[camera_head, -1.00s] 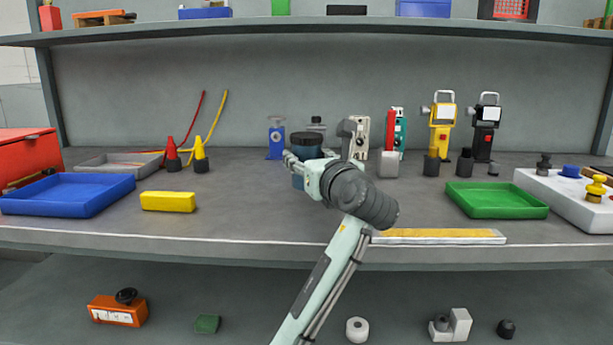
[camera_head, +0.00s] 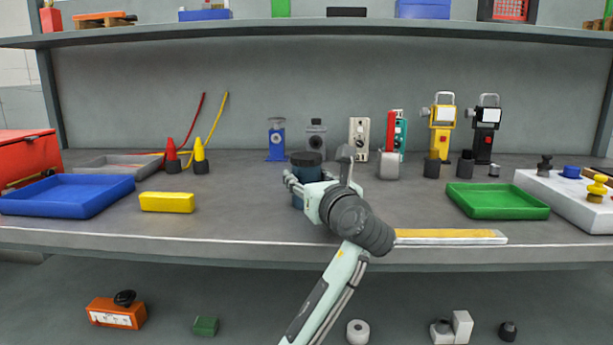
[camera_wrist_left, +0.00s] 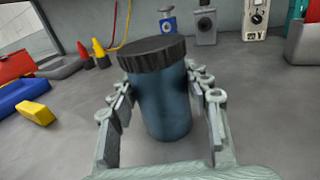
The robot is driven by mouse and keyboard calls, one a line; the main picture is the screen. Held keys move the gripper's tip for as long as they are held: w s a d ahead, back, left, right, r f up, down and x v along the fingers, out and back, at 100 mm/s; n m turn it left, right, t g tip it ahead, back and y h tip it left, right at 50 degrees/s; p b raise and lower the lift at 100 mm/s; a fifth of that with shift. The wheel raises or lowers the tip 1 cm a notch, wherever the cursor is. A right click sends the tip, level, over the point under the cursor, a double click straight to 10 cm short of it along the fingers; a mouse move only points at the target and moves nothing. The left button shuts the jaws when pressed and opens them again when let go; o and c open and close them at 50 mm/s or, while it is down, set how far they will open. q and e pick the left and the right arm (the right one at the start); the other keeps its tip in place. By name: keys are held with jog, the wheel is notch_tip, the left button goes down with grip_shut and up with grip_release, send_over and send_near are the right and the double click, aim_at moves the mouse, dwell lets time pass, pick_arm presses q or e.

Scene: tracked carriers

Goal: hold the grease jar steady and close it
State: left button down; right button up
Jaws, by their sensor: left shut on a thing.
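The grease jar (camera_head: 298,199) is a dark blue cylinder with a wide black ribbed lid (camera_head: 307,157) on its top. It stands near the middle of the bench. My left gripper (camera_head: 309,184) is shut on the jar's body from the front, below the lid. In the left wrist view the jar (camera_wrist_left: 163,105) is upright between the two fingers, and the lid (camera_wrist_left: 152,54) sits over its mouth. I cannot tell how tightly the lid is on, or whether the jar's base touches the bench. My right gripper is not in view.
A blue tray (camera_head: 118,191) and a yellow block (camera_head: 167,202) lie to the left. A green tray (camera_head: 541,211) and a yellow strip (camera_head: 450,237) lie to the right. A grey block (camera_head: 389,166) and several devices stand behind. Bench space left of the jar is clear.

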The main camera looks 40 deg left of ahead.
pick_arm(q)
jog(key=c, duration=0.7)
grip_release()
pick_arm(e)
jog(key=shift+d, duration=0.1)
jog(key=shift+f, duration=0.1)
pick_arm(q)
jog(key=shift+r, duration=0.1)
jog(key=shift+s+d+r, duration=0.1)
jog(key=shift+s+d, duration=0.1)
jog(key=shift+d, duration=0.15)
jog(key=v, duration=1)
jog(key=shift+s+d+p, duration=0.25)
jog(key=shift+d+p, duration=0.05)
jog(key=shift+p, duration=0.1)
jog(key=shift+s+d, duration=0.15)
jog(key=shift+d, duration=0.05)
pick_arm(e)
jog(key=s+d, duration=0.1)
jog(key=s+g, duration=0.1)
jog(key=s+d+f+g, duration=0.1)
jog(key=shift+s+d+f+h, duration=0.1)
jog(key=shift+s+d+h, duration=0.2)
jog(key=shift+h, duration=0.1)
